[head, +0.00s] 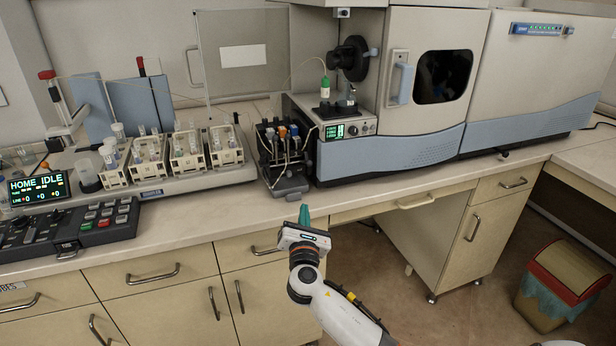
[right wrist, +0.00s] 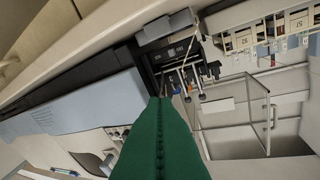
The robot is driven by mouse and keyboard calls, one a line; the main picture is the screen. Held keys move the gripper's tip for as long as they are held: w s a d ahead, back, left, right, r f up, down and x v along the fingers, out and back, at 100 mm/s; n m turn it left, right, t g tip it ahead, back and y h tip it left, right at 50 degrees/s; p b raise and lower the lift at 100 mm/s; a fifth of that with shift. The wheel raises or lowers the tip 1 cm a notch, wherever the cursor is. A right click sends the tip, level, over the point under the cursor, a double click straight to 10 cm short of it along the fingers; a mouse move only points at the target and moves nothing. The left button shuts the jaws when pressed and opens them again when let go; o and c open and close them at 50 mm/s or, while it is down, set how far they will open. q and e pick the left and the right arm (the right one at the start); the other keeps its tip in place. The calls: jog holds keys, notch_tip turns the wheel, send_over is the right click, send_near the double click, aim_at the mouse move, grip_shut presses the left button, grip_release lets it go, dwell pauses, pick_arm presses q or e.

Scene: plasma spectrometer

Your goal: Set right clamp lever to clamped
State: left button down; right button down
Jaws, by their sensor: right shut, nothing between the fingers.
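A small dark pump block (head: 284,160) with several tubes and blue, orange and white parts on top stands at the bench front. It also shows in the right wrist view (right wrist: 180,62), with several pale lever-like ends pointing toward my gripper. I cannot tell which one is the right clamp lever or how it is set. My right gripper (head: 304,210) is in front of the bench edge, just below and apart from the pump. Its green fingers (right wrist: 160,100) are shut together and empty. My left gripper is not in view.
The spectrometer (head: 425,165) stands right of the pump, with a small display unit (head: 345,128) at its left. Vial racks (head: 190,150) and a control panel (head: 75,230) are to the left. Cabinet drawers (head: 150,290) are below the bench. A bin (head: 560,285) stands on the floor at right.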

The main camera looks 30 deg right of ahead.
jog(key=r+p+x, duration=0.2)
jog(key=x, duration=0.9)
jog(key=shift+s+d+r, duration=0.25)
jog(key=shift+d+r, duration=0.05)
jog(key=shift+d, duration=0.2)
